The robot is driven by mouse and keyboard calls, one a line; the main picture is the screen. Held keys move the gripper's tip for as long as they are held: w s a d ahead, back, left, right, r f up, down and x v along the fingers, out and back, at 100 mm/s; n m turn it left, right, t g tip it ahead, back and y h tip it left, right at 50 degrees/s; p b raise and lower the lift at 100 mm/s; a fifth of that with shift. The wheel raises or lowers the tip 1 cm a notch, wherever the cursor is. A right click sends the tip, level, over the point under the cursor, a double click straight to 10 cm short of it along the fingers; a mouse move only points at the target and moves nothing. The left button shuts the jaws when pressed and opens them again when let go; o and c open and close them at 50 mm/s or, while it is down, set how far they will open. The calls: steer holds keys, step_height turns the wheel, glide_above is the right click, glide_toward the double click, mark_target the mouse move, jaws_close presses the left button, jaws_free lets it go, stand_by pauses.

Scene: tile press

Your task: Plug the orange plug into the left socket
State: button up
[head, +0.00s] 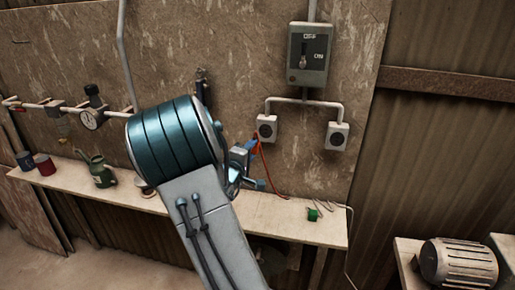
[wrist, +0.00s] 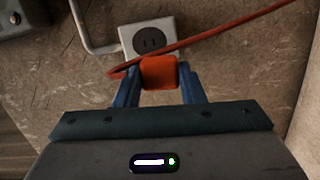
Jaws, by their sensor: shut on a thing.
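My gripper (wrist: 158,84) is shut on the orange plug (wrist: 160,72), with a blue finger on either side of it. The red cord (wrist: 215,36) runs from the plug across the wrist view. The left socket (wrist: 152,41) shows just beyond the plug, its dark round face and slots uncovered; a gap seems to lie between them. In the head view the left socket (head: 267,128) is on the wall, right of my gripper (head: 250,146). The plug is mostly hidden there, and the cord (head: 266,175) hangs to the bench.
The right socket (head: 337,136) is empty. A switch box (head: 308,55) is above both sockets, joined by pipes. A green plug (head: 313,215) lies on the bench (head: 285,225). A motor (head: 458,264) is at lower right.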

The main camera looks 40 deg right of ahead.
mark_target(267, 131)
steer(key=shift+s+d+r+g+h, duration=0.4)
steer(key=shift+s+d+r+g, duration=0.25)
steer(key=shift+d, duration=0.25)
steer(key=shift+w+d+b, duration=0.95)
steer(key=shift+w+d, duration=0.9)
steer(key=shift+d, duration=0.25)
steer(key=shift+r+p, duration=0.1)
steer(key=shift+p, duration=0.85)
steer(key=shift+w+d, duration=0.35)
steer(key=shift+d, duration=0.05)
steer(key=shift+s+a+p, duration=0.3)
steer(key=shift+a+p, duration=0.05)
stand_by(0.3)
steer(key=shift+p, duration=0.5)
stand_by(0.7)
steer(key=shift+w+d, duration=0.3)
stand_by(0.6)
steer(key=shift+s+a, duration=0.25)
steer(key=shift+a, duration=0.05)
stand_by(0.6)
